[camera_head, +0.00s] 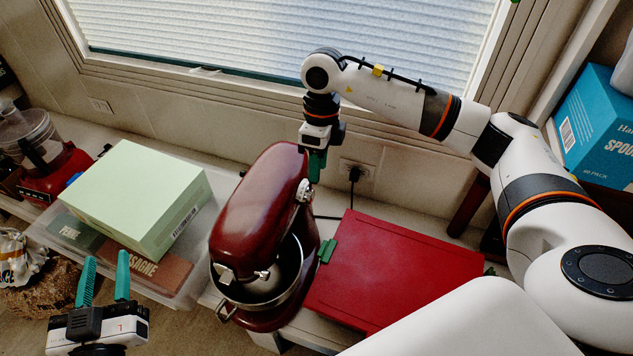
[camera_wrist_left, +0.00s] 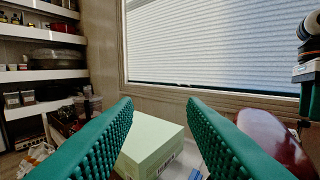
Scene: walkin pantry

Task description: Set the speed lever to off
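The dark red stand mixer (camera_head: 258,215) stands on the counter with a steel bowl (camera_head: 280,275) under its head. It also shows at the right edge of the left wrist view (camera_wrist_left: 268,140). A small silver fitting (camera_head: 305,192) on the mixer's right side may be the speed lever; its setting is too small to read. My right gripper (camera_head: 317,178) points down beside the rear right of the mixer head, close to that fitting. Contact and finger gap cannot be told. My left gripper (camera_head: 105,258) is open and empty at the lower left, away from the mixer.
A pale green box (camera_head: 135,190) and pasta boxes (camera_head: 150,268) sit in a clear bin left of the mixer. A red board (camera_head: 390,270) lies to its right. A food processor (camera_head: 45,160) stands far left, and a blue box (camera_head: 595,130) is at right.

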